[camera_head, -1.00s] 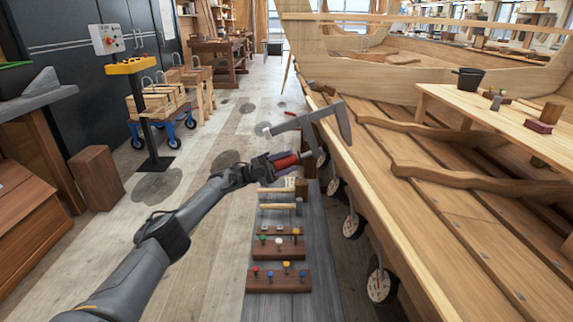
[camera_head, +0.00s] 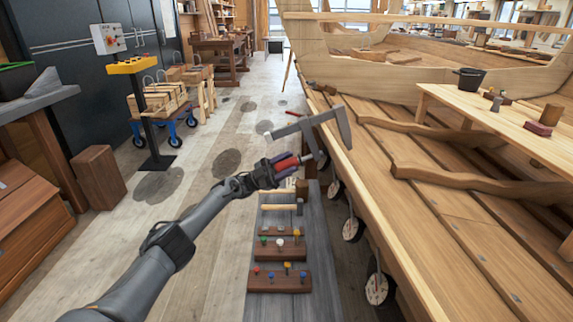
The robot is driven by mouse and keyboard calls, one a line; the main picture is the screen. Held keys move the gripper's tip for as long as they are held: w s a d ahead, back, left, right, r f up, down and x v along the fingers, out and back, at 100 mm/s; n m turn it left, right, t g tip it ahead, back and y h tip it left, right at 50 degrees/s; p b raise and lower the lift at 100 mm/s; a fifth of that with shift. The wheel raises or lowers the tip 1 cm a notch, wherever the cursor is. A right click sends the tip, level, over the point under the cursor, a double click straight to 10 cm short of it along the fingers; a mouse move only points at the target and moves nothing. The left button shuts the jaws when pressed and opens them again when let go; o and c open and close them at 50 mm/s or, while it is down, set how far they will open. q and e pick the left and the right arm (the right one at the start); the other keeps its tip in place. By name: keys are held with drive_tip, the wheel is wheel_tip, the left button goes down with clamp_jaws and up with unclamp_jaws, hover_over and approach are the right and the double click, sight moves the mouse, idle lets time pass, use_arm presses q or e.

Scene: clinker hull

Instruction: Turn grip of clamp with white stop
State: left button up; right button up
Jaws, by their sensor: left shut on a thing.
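A grey metal clamp (camera_head: 342,127) stands at the near edge of the wooden hull, its bar reaching out to the left. Its red grip (camera_head: 287,163) points left and down from the clamp. My left gripper (camera_head: 288,166) is shut around this red grip, with its dark fingers on either side of it. My right gripper is out of view.
Below my gripper, a grey bench (camera_head: 318,240) carries mallets (camera_head: 299,207) and wooden racks (camera_head: 280,280) of coloured pegs. Round white discs (camera_head: 377,288) hang along the hull's side. The floor (camera_head: 215,120) to the left is mostly clear.

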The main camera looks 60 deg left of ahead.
use_arm(q)
drive_tip(key=o, duration=1)
drive_tip(key=shift+w, duration=0.1)
drive_tip(key=shift+s+a+f, duration=0.15)
drive_tip(key=shift+s+f, duration=0.05)
drive_tip(key=b+v, duration=0.4)
drive_tip(key=v, duration=0.6)
